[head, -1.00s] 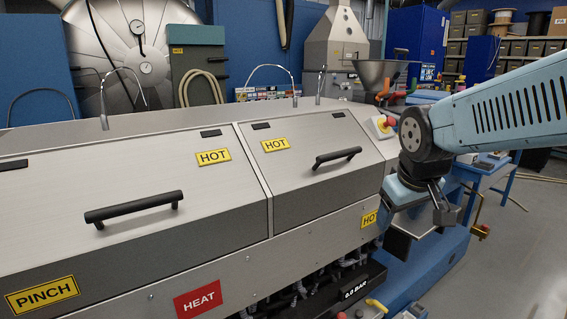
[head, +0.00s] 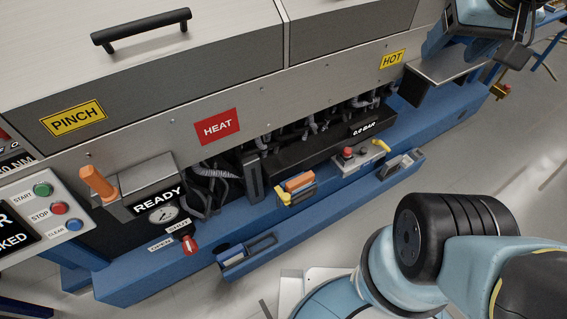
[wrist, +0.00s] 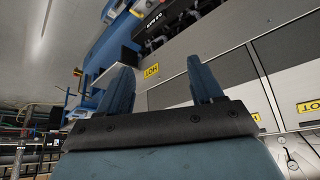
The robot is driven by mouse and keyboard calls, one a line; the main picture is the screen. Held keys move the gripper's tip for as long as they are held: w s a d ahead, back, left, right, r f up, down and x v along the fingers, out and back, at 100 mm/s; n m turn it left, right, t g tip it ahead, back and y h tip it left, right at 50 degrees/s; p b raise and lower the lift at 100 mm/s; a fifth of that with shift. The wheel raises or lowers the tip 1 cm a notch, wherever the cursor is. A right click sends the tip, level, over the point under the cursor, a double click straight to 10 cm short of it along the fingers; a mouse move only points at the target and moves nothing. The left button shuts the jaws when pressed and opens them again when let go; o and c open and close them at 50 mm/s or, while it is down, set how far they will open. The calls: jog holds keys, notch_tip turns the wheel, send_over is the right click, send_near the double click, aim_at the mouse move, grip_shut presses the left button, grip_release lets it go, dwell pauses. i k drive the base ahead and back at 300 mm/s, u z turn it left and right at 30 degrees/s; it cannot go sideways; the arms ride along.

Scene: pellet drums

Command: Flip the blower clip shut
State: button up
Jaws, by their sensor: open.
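I cannot tell for sure which part is the blower clip. In the head view, a yellow clip-like part (head: 380,146) sits beside a small box with a red button on the blue base. An orange piece in a yellow-edged holder (head: 297,187) is further left on the base. A dark upright bracket (head: 253,176) stands behind it. My gripper (wrist: 163,88) is open and empty in the wrist view, its two fingers apart and touching nothing. In the head view it is only partly seen at the top right, away from these parts.
The steel machine has hot covers with a black handle (head: 139,30) and a red HEAT sign (head: 218,127). Hoses run under its edge. A panel with start, stop and clear buttons (head: 45,206) and an orange lever (head: 98,185) are at left. Bare floor (head: 500,165) lies at right.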

aim_at(285, 197)
jog(key=u, duration=0.7)
jog(key=k, duration=1.3)
jog(key=z, duration=0.75)
jog(key=i, duration=0.5)
jog(key=u, duration=0.15)
